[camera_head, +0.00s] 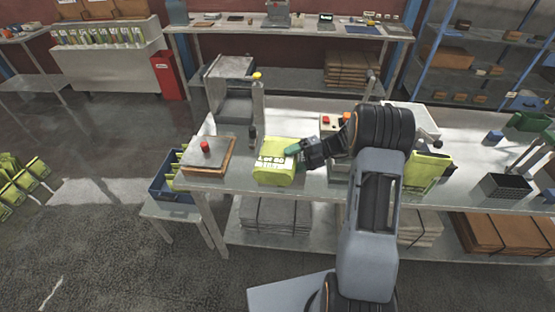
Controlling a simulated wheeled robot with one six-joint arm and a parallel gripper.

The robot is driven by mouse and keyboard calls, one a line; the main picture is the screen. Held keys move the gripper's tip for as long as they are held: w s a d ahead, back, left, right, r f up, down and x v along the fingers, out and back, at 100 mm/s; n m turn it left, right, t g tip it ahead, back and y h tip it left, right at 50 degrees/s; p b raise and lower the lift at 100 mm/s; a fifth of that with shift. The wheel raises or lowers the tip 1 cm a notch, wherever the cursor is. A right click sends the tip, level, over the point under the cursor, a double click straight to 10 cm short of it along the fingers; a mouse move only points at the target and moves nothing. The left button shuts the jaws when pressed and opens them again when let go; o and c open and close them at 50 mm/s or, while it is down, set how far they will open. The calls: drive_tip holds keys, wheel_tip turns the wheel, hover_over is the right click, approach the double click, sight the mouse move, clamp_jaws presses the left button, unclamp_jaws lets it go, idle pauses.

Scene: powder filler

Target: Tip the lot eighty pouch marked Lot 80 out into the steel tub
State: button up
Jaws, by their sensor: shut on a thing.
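My gripper (297,152) comes in from the right and is shut on the pouch's upper right edge. The pouch looks upright; I cannot tell whether its base touches the bench. A grey steel open-sided vessel or housing (230,68) stands behind and left of the pouch; I cannot tell for sure whether it is the steel tub.
Another lime pouch (426,170) stands right of my arm. A blue crate (172,178) with pouches is on a low stand at left. A black basket (503,188) is at right. Bare bench (330,186) lies along the front.

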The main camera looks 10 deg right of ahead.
sight(279, 150)
drive_tip(key=r+n+t+h, duration=0.1)
drive_tip(key=n, duration=0.1)
drive_tip(key=shift+r+n, duration=0.1)
drive_tip(key=shift+n, duration=0.2)
drive_tip(key=shift+s+r+n+t+h, duration=0.1)
drive_tip(key=shift+r+n+t+h, duration=0.05)
drive_tip(key=shift+n+t+h, duration=0.5)
drive_tip(key=n+t+b, duration=0.1)
drive_tip(key=n+t+h+b, duration=0.1)
drive_tip(key=b, duration=0.1)
drive_tip(key=shift+r+n, duration=0.2)
drive_tip(key=shift+n, duration=0.15)
drive_tip(key=n+t+b, duration=0.1)
drive_tip(key=b, duration=0.1)
drive_tip(key=n+t+h+b, duration=0.1)
drive_tip(key=b, duration=0.1)
drive_tip(key=shift+r, duration=0.25)
drive_tip(key=n+t+b, duration=0.1)
drive_tip(key=b, duration=0.1)
drive_tip(key=r+n+t+b, duration=0.1)
drive_tip(key=b, duration=0.2)
drive_tip(key=shift+h, duration=0.25)
drive_tip(key=shift+r+n+t+b, duration=0.45)
drive_tip(key=shift+n+b, duration=0.25)
drive_tip(key=shift+b, duration=0.25)
drive_tip(key=shift+r, duration=0.3)
